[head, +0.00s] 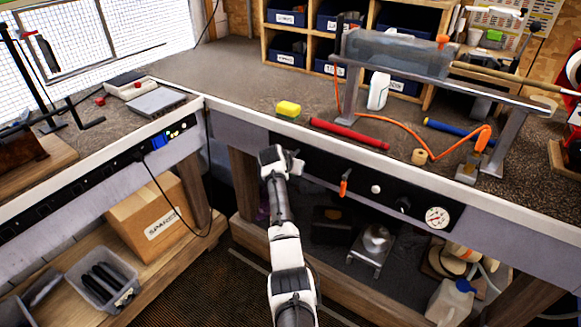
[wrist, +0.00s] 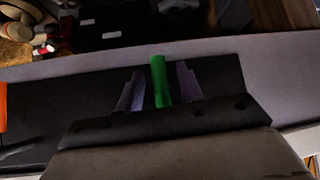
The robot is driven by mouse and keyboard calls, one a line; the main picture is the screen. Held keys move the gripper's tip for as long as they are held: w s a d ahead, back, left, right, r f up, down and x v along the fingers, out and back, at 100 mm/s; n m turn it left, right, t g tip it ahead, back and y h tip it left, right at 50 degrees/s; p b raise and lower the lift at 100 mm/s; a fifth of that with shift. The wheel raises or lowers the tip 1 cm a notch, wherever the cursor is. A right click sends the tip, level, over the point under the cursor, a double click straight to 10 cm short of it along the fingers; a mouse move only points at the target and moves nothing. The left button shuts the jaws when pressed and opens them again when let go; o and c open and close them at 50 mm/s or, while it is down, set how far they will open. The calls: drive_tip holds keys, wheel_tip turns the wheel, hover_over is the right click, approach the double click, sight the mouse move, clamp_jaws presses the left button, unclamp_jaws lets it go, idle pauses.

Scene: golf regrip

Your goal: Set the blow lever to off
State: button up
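A green lever handle (wrist: 160,80) shows in the wrist view, standing between the two fingers of my gripper (wrist: 160,90). Narrow gaps show on both sides of the handle, so my gripper looks open around it. In the head view my gripper (head: 292,163) is at the left end of the black control panel (head: 325,172) on the bench front, and the green handle is hidden there. An orange lever (head: 344,182) hangs on the same panel to the right; its edge also shows at the left of the wrist view (wrist: 2,107). No readable label tells which lever is blow.
Right of the orange lever are a pale knob (head: 376,189), a dark knob (head: 402,204) and a round gauge (head: 437,217). The bench top above holds a yellow sponge (head: 288,108), a red grip (head: 349,134) and an orange hose (head: 400,128). A shelf with items lies below.

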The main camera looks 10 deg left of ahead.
drive_tip(key=b+v, duration=0.2)
drive_tip(key=v, duration=1.1)
drive_tip(key=shift+s+r, duration=0.25)
drive_tip(key=shift+a+r, duration=0.1)
